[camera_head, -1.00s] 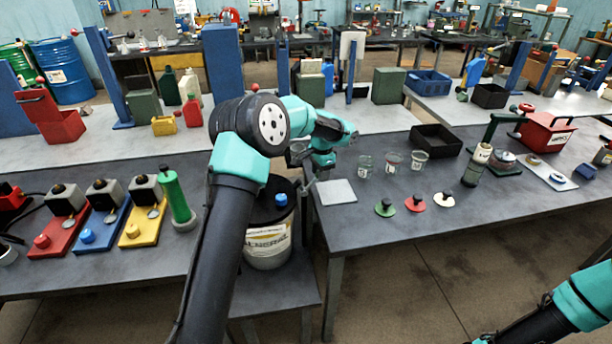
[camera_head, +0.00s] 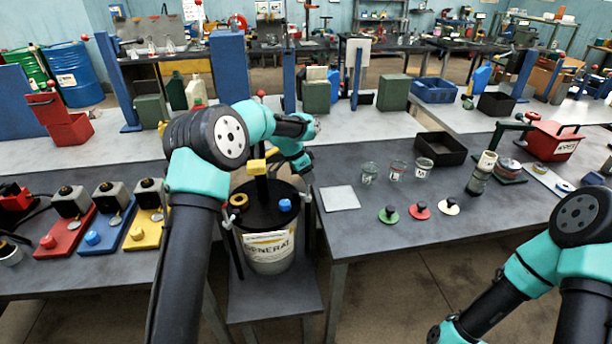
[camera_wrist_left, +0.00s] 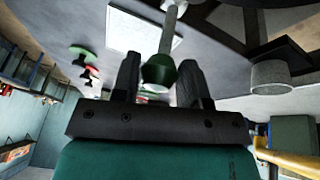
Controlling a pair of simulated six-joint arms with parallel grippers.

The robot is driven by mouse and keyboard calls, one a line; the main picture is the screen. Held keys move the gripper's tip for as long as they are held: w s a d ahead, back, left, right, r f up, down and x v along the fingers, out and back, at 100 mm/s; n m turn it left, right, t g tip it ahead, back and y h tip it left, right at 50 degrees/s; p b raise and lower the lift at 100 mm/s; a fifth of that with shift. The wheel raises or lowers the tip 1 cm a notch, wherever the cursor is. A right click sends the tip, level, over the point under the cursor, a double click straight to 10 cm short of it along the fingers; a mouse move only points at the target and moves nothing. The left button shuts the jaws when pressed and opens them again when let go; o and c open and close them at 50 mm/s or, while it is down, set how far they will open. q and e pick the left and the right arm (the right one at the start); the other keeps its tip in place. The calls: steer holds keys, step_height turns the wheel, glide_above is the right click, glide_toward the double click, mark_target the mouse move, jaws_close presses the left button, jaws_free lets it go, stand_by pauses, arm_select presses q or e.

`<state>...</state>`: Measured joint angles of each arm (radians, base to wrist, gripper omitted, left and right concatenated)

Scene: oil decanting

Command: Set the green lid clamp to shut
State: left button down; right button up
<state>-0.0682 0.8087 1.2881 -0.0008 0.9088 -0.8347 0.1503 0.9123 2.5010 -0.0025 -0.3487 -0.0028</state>
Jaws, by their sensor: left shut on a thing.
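The green lid clamp shows in the left wrist view as a green knob (camera_wrist_left: 157,76) on a pale rod. My left gripper (camera_wrist_left: 159,62) has its two dark fingers on either side of this knob and is shut on it. In the head view my left gripper (camera_head: 306,176) reaches down at the right rim of the black-lidded drum (camera_head: 268,252), which has a "GENERAL" label. There the knob is hidden or too small to make out, and I cannot tell the lever's exact angle. My right arm comes in at the lower right; its gripper is out of view.
The drum's lid carries a blue cap (camera_head: 285,205) and a yellow ring (camera_head: 239,200). To its right, the table has a pale plate (camera_head: 341,198), glass beakers (camera_head: 397,170) and green, red and white discs (camera_head: 420,210). Red, blue and yellow bases (camera_head: 98,232) stand on the left table.

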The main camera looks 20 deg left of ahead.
arm_select(q)
steer(key=shift+a+f, duration=0.15)
steer(key=shift+a, duration=0.1)
steer(key=c, duration=0.7)
jaws_free()
steer(key=shift+r, duration=0.2)
steer(key=shift+r, duration=0.25)
steer(key=shift+s+d+r, duration=0.1)
steer(key=shift+s+r, duration=0.15)
steer(key=shift+r, duration=0.45)
steer(key=shift+s+d+r, duration=0.1)
steer(key=shift+s+r, duration=0.1)
steer(key=shift+r, duration=0.5)
steer(key=s+d, duration=0.1)
steer(key=s, duration=0.3)
steer(key=s+d+r, duration=0.1)
steer(key=s, duration=0.4)
steer(key=s+d, duration=0.2)
steer(key=s, duration=0.3)
steer(key=shift+s+d+r, duration=0.1)
steer(key=shift+s+r, duration=0.1)
steer(key=shift+s, duration=0.05)
